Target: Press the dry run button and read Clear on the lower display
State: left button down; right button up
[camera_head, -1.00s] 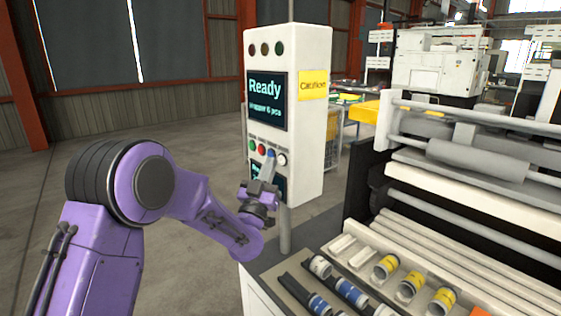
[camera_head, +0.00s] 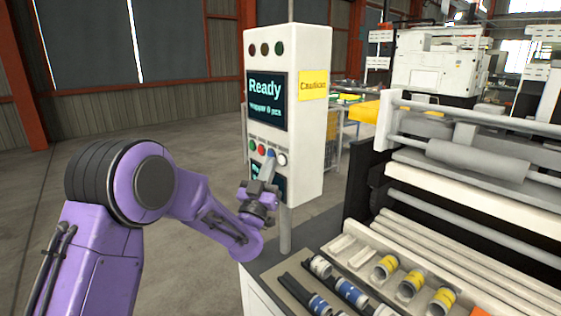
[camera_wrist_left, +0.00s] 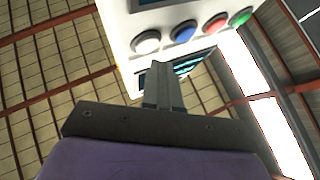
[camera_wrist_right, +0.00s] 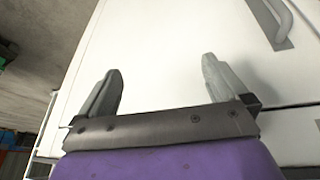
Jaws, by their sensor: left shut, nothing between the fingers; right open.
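The white control box (camera_head: 312,125) carries an upper display (camera_head: 266,112) that reads "Ready" with a smaller line below. Under it is a row of green (camera_head: 252,144), red (camera_head: 261,148), blue (camera_head: 271,154) and white (camera_head: 282,159) buttons; their labels are too small to read. The lower display (camera_head: 254,170) is mostly hidden behind my left gripper (camera_head: 269,160), and its text cannot be read. This gripper is shut and empty, its tip by the blue button; touching cannot be told. In the left wrist view the fingers (camera_wrist_left: 161,76) point toward the lower display (camera_wrist_left: 185,66). My right gripper (camera_wrist_right: 160,80) is open and empty.
Three indicator lamps (camera_head: 265,48) and a yellow Caution label (camera_head: 313,85) are on the box. A machine with rollers (camera_head: 478,163) and a tray of several yellow-banded and blue-banded cylinders (camera_head: 411,284) stand at the right. My right gripper faces a white panel (camera_wrist_right: 165,45) with a handle (camera_wrist_right: 277,18).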

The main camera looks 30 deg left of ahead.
dwell(0.8)
pick_arm(q)
jog(key=shift+w+d, duration=0.2)
jog(key=shift+w, duration=0.2)
jog(key=shift+w+d+b, duration=0.1)
jog(key=shift+w+b, duration=0.2)
jog(key=shift+b, duration=0.1)
dwell(0.6)
jog(key=shift+s+a+b, duration=0.25)
jog(key=shift+s+b, duration=0.15)
jog(key=shift+s, duration=0.3)
